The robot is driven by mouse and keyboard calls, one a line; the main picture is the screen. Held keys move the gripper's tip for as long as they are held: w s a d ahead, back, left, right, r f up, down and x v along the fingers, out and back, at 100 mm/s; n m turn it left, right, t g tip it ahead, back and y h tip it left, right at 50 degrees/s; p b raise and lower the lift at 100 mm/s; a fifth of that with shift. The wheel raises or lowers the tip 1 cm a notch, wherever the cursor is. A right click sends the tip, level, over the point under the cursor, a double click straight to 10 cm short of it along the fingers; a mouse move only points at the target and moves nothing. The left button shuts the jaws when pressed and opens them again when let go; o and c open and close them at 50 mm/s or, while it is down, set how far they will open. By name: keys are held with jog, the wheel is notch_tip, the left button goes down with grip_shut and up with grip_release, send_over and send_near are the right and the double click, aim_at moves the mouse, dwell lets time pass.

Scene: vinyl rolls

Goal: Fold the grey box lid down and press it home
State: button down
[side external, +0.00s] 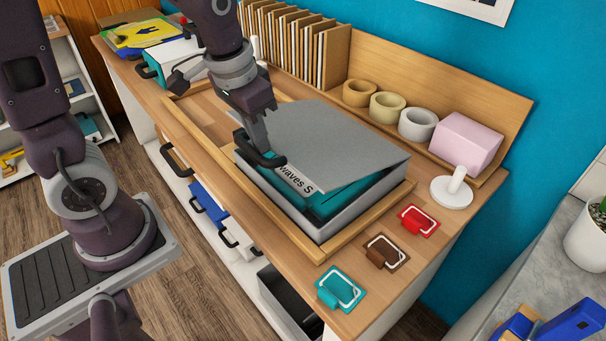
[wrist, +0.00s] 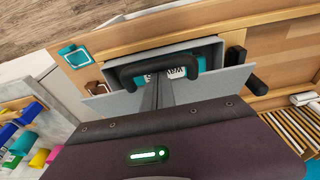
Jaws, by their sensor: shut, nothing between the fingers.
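The grey box (side external: 322,228) sits in a shallow wooden frame on the bench. Its grey lid (side external: 330,132) is tilted over the top, with a gap at the near right side where teal contents (side external: 345,197) show. A white label reading "waves S" (side external: 296,179) is partly visible near the black handle. My gripper (side external: 264,150) points down at the box's left side, its shut fingers close to the black handle (side external: 258,158). The wrist view shows my fingers (wrist: 165,95) next to a black handle (wrist: 165,64). Contact with the lid cannot be told.
The wooden frame (side external: 310,254) borders the box. Red (side external: 419,221), brown (side external: 386,250) and teal (side external: 341,288) swatches lie at right. Tape rolls (side external: 388,107), a pink block (side external: 466,142) and a white stand (side external: 452,190) are behind. Upright brown sleeves (side external: 295,45) stand at the back.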

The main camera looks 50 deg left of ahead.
aim_at(249, 155)
jog(key=shift+s+a+f, duration=0.1)
jog(key=shift+s+f, duration=0.15)
jog(key=shift+f, duration=0.4)
jog(key=shift+s+d+f, duration=0.1)
jog(key=shift+s+f, duration=0.15)
jog(key=shift+f, duration=0.45)
jog(key=shift+s+a+f, duration=0.1)
jog(key=shift+s+f, duration=0.15)
jog(key=shift+f, duration=0.4)
jog(key=shift+s+f, duration=0.2)
jog(key=shift+f, duration=0.35)
jog(key=shift+f, duration=0.55)
